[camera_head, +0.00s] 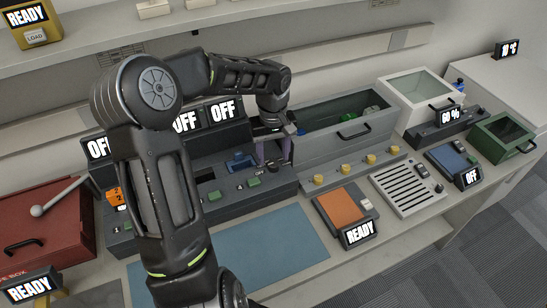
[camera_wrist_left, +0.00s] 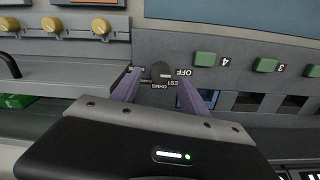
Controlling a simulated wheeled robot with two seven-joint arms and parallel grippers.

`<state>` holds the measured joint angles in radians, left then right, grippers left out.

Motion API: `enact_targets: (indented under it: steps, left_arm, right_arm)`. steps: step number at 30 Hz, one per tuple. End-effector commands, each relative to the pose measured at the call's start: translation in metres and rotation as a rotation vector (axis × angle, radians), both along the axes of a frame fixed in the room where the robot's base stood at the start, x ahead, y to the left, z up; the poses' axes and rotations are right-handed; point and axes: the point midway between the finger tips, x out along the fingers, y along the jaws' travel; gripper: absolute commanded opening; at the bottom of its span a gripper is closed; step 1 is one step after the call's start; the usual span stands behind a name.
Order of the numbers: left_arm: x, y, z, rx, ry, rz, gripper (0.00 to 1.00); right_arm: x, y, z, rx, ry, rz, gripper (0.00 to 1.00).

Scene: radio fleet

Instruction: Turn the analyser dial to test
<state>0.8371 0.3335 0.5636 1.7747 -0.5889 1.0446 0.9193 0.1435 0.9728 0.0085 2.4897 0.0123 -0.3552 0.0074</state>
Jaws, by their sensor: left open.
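The analyser dial (camera_head: 272,166) is a small dark knob on the front of the grey analyser unit (camera_head: 290,187), with an OFF label beside it. In the left wrist view the dial (camera_wrist_left: 160,72) has OFF, a partly hidden label ending in "EST", and OHMS printed around it; another label at its left is partly covered. A pale mark on the knob seems to face OFF, but it is small. My left gripper (camera_head: 275,158) is at the dial with purple fingers apart. In the wrist view the open fingers (camera_wrist_left: 173,84) stand on either side of the dial, apparently not gripping it. My right gripper is not in view.
Green buttons (camera_head: 254,182) sit left of the dial. A blue mat (camera_head: 255,248) lies in front. A red box (camera_head: 50,225) with a lever stands far left.

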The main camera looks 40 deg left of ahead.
Motion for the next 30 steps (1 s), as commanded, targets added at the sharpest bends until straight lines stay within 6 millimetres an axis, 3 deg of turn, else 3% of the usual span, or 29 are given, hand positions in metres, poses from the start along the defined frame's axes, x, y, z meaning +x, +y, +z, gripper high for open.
enact_targets:
  steps: [6, 15, 30]
  left_arm:
    - [0.0, 0.0, -0.023, -0.001, 0.001, 0.001, 0.52]
    - [0.0, 0.0, -0.025, 0.001, -0.001, 0.0, 0.52]
    - [0.0, 0.0, -0.025, 0.001, -0.001, 0.0, 0.11]
  right_arm:
    - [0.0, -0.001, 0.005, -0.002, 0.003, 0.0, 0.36]
    - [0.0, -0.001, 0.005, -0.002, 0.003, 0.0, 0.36]
    - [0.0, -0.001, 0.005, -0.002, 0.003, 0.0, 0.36]
